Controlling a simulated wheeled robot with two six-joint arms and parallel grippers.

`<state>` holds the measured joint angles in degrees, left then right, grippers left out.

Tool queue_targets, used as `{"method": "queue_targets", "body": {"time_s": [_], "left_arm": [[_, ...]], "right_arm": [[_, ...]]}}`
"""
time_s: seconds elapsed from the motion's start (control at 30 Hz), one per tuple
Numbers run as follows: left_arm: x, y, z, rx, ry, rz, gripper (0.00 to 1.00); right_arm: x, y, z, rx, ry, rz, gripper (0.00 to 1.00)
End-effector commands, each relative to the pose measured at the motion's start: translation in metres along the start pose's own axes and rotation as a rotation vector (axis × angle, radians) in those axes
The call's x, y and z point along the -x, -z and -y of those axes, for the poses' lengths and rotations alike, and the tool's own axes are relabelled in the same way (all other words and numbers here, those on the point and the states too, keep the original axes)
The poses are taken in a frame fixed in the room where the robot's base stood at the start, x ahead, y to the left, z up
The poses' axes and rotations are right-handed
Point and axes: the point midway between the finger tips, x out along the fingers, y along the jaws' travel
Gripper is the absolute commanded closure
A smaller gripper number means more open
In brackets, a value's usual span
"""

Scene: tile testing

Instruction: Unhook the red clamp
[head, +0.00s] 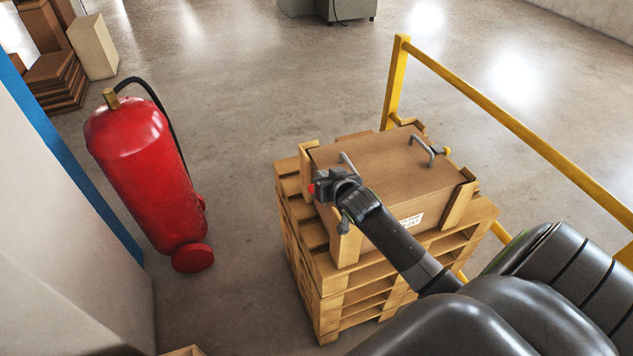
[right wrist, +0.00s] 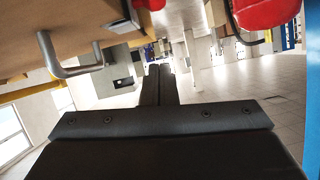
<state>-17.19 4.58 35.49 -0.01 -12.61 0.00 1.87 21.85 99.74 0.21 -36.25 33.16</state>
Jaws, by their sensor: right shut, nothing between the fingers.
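A small red part, likely the red clamp (head: 311,189), shows at the left end of the cardboard box (head: 385,160). It is mostly hidden behind my right gripper (head: 328,183). A red piece (right wrist: 152,5), likely the same clamp, is cut off by the top edge of the right wrist view. My right gripper, whose fingers (right wrist: 158,84) point away in the wrist view, is shut and empty. It is over the box's left end, close to the clamp; I cannot tell whether they touch. My left gripper is not in view.
The box has metal handles (head: 423,150) and sits between wooden corner posts on stacked pallets (head: 330,300). A yellow railing (head: 500,118) runs behind and right. A red fire extinguisher (head: 148,170) stands left, beyond clear floor. A white wall (head: 60,250) is at lower left.

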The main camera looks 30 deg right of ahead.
Motion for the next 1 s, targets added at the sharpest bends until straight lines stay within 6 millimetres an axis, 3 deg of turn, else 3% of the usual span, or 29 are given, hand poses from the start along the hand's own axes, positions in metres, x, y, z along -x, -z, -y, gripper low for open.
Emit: {"method": "queue_targets", "body": {"time_s": [0.33,0.6,1.0], "left_arm": [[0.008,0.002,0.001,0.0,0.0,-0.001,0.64],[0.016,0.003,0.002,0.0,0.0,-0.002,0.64],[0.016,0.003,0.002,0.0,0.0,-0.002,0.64]], "right_arm": [[-0.045,0.001,0.001,-0.001,0.0,0.001,1.0],[-0.051,-0.032,0.0,-0.001,0.0,0.002,1.0],[-0.052,-0.039,0.0,0.0,0.001,0.0,1.0]]}}
